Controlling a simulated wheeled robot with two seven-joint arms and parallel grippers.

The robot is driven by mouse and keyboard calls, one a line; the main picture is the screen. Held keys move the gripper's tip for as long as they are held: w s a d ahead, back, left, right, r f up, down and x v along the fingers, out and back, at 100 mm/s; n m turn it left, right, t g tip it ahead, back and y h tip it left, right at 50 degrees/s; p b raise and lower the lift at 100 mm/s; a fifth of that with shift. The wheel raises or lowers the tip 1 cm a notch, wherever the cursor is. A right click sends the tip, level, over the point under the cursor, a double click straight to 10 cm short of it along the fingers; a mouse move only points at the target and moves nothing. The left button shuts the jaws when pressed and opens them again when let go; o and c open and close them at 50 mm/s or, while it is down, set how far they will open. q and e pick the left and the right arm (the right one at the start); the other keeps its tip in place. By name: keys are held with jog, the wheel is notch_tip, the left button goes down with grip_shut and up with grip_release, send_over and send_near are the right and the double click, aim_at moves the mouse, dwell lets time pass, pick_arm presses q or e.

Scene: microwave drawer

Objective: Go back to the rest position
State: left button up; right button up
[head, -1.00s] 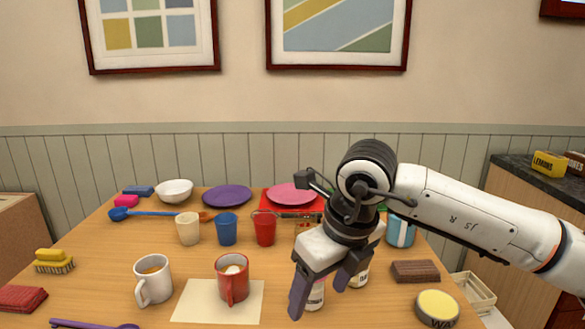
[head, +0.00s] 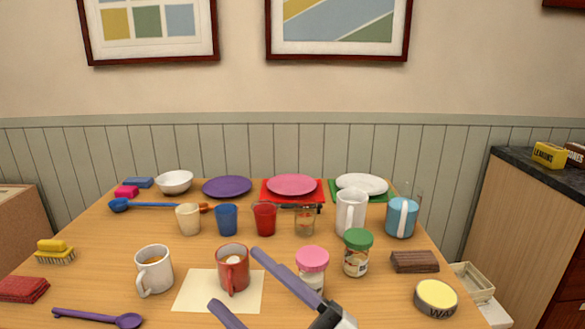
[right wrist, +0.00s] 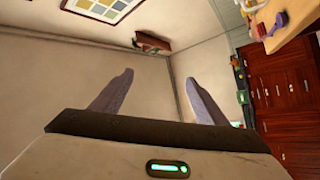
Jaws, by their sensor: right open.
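My right gripper (head: 250,282) shows at the bottom middle of the head view, its two purple-grey fingers spread with nothing between them. In the head view its fingers overlap the front of the table, near the red mug (head: 232,270) and the pink-lidded jar (head: 312,268). In the right wrist view its fingers (right wrist: 160,95) stand apart and empty, facing the wall and a picture frame. My left gripper is not in view.
The wooden table (head: 200,252) holds a white mug (head: 154,270), a green-lidded jar (head: 356,252), cups, plates and a purple spoon (head: 98,317). A wax tin (head: 436,298) sits at the right edge. The dark-topped counter (head: 530,210) stands right.

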jog(key=d+f+m+t+h, duration=0.1)
jog(key=d+f+m+h, duration=0.65)
jog(key=f, duration=0.35)
jog(key=d+f+m+t+h, duration=0.2)
jog(key=d+f+m+h, duration=0.5)
jog(key=f, duration=0.4)
jog(key=s+d+f+m+g+h+p, duration=0.1)
jog(key=s+d+f+m+g, duration=0.1)
jog(key=s+f, duration=0.5)
jog(key=s+d+f+m+g+h+p, duration=0.1)
jog(key=s+d+f+m+g+p, duration=0.1)
jog(key=s+f, duration=0.5)
jog(key=s+d+m+g, duration=0.1)
jog(key=s+d+g, duration=0.1)
jog(key=d, duration=0.1)
jog(key=shift+d+f+g, duration=0.15)
jog(key=shift+d+g, duration=0.05)
jog(key=shift+g, duration=0.1)
jog(key=shift+f+h, duration=0.1)
jog(key=shift+h, duration=0.15)
jog(key=shift+a, duration=0.1)
